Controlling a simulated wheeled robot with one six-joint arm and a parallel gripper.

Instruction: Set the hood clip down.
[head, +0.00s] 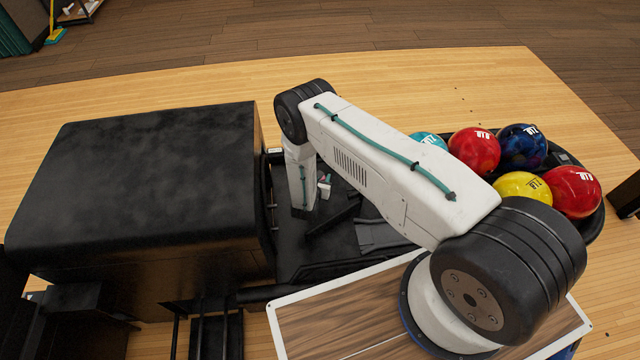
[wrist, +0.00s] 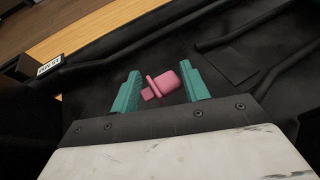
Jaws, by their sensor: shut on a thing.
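The hood clip (wrist: 167,84) is a small pink piece with a block-like body, a flange and a narrower stub. In the wrist view it sits between the two teal fingers of my gripper (wrist: 160,90), which is shut on it. My arm hides part of this area. I cannot tell whether the clip touches the surface under it.
The large black ball-return hood (head: 150,150) stands at left. Several bowling balls, including a red one (head: 474,150) and a yellow one (head: 522,188), lie in the rack at right. Dark rails cross the bed. A wood-topped panel with a white rim (head: 290,335) is in front.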

